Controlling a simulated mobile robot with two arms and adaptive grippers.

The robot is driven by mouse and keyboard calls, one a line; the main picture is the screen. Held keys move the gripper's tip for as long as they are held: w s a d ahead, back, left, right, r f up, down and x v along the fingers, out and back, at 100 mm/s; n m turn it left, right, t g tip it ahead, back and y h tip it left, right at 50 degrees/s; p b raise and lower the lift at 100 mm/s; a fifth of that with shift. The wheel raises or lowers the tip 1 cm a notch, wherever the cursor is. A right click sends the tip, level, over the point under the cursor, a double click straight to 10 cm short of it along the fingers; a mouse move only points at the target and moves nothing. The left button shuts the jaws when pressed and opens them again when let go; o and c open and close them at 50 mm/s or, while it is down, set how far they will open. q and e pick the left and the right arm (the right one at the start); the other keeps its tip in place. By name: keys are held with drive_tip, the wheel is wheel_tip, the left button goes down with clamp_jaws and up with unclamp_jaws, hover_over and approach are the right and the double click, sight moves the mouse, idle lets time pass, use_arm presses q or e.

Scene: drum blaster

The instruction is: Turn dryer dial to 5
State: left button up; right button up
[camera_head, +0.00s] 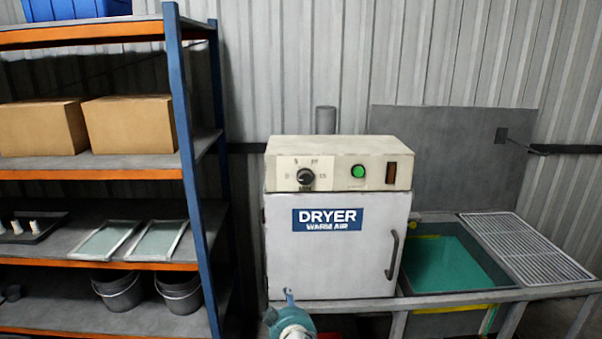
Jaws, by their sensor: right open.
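The dryer (338,245) is a pale box with a blue "DRYER WARM AIR" label, standing on a metal bench. Its dial (306,177) is a small black knob at the left of the cream control panel (333,177). Small marks run around the knob; their numbers are hard to read, and I cannot tell where the pointer stands. My right gripper (289,305), teal and partly cut off by the lower picture edge, is open. It is below the dryer's front, well apart from the dial. My left gripper is not in view.
The panel also has a green button (358,171) and a dark reddish switch (391,172). A door handle (393,254) is at the dryer's right side. A sink (450,265) and a drain rack (528,250) are to the right. A loaded shelf unit (190,170) stands left.

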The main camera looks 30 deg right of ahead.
wheel_tip(320, 180, up, 20)
drive_tip(key=d+m+t+h+p, duration=0.1)
drive_tip(key=d+m+t+h, duration=0.1)
drive_tip(key=d+m, duration=0.1)
drive_tip(key=m+t+h+p, duration=0.1)
drive_tip(key=m+h, duration=0.1)
drive_tip(key=h, duration=0.1)
approach(305, 181)
drive_tip(key=p+x, duration=0.2)
drive_tip(key=x, duration=0.1)
drive_tip(key=p+x, duration=0.2)
drive_tip(key=x, duration=0.2)
drive_tip(key=shift+w+d+r+p, duration=0.1)
drive_tip(key=shift+d+r+p, duration=0.15)
drive_tip(key=shift+p, duration=0.05)
drive_tip(key=shift+w+d+f, duration=0.15)
drive_tip(key=shift+w+d, duration=0.05)
drive_tip(key=shift+w, duration=0.25)
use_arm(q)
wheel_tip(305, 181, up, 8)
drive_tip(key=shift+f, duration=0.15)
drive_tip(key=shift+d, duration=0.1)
use_arm(e)
drive_tip(key=c, duration=0.4)
drive_tip(key=shift+f, duration=0.1)
drive_tip(key=c, duration=0.7)
